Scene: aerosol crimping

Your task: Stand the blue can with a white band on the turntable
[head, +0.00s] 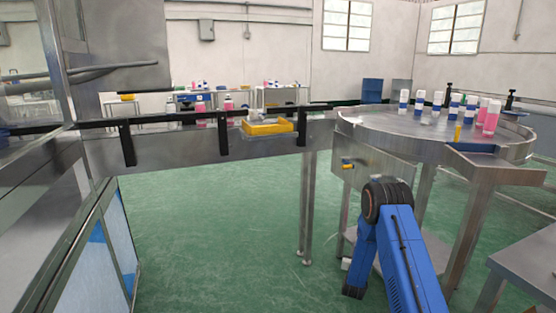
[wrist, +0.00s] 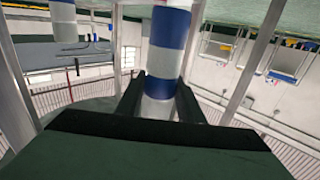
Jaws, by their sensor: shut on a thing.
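The blue can with a white band (wrist: 168,55) is between the fingers of my gripper (wrist: 160,100) in the wrist view. The fingers are shut on the can's pale lower part in that picture; its far end runs out of the frame at the top. The round steel turntable (head: 385,123) stands at the right in the head view. In the head view my arm shows in front of the turntable's stand, but my gripper and the held can cannot be made out there.
Several blue-and-white cans (head: 437,101) and pink cans (head: 491,117) stand on the turntable's far and right parts. Its near left part looks bare. A conveyor (head: 180,145) with a yellow tray (head: 268,127) joins from the left. A steel table (head: 530,262) stands at lower right.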

